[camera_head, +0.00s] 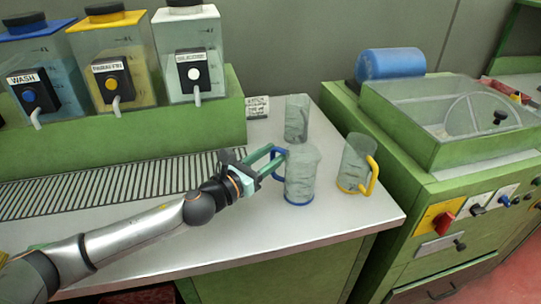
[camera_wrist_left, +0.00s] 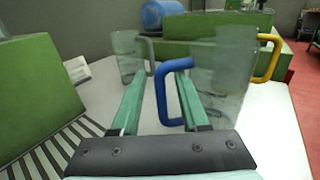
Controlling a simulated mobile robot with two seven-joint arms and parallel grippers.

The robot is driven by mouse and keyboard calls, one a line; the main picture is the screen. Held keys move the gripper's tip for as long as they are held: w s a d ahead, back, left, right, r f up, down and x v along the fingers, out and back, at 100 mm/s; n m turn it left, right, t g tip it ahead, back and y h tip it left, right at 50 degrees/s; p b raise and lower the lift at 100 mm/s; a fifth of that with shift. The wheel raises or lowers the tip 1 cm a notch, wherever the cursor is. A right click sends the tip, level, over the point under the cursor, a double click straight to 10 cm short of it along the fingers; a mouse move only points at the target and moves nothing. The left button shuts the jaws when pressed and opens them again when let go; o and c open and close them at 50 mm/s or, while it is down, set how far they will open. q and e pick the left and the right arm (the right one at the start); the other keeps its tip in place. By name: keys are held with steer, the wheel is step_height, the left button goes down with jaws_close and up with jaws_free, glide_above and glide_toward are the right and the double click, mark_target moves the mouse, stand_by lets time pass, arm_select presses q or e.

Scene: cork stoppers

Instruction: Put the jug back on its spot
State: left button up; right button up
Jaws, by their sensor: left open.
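A clear jug with a blue handle and blue base rim (camera_head: 301,178) stands upright on the pale worktop (camera_head: 228,218). My left gripper (camera_head: 275,161) is beside it on the left and is open. In the left wrist view its two green fingers (camera_wrist_left: 162,88) lie on either side of the blue handle (camera_wrist_left: 172,92), with the handle between their tips. I cannot tell whether they touch it. A jug with a yellow handle (camera_head: 355,160) stands to the right, and another clear jug (camera_head: 296,118), with a grey handle in the wrist view, stands behind. My right gripper is not in view.
Three dispensers, blue-lidded (camera_head: 38,75), yellow (camera_head: 118,62) and white (camera_head: 190,55), stand at the back left above a slotted drain (camera_head: 110,188). A small sign (camera_head: 257,107) stands behind. A green machine (camera_head: 440,125) is at the right.

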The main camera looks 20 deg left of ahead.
arm_select(q)
steer(key=shift+r, duration=0.25)
steer(key=v, duration=0.3)
steer(key=b+v, duration=0.1)
steer(key=v, duration=0.2)
steer(key=b+v, duration=0.1)
steer(key=v, duration=0.2)
steer(key=shift+s+a+f, duration=0.2)
steer(key=shift+s+f, duration=0.1)
steer(key=shift+s, duration=0.05)
steer(key=shift+s+a, duration=0.15)
steer(key=shift+s, duration=0.15)
steer(key=shift+s+a+r+b, duration=0.2)
steer(key=shift+s+b, duration=0.15)
steer(key=shift+s, duration=0.4)
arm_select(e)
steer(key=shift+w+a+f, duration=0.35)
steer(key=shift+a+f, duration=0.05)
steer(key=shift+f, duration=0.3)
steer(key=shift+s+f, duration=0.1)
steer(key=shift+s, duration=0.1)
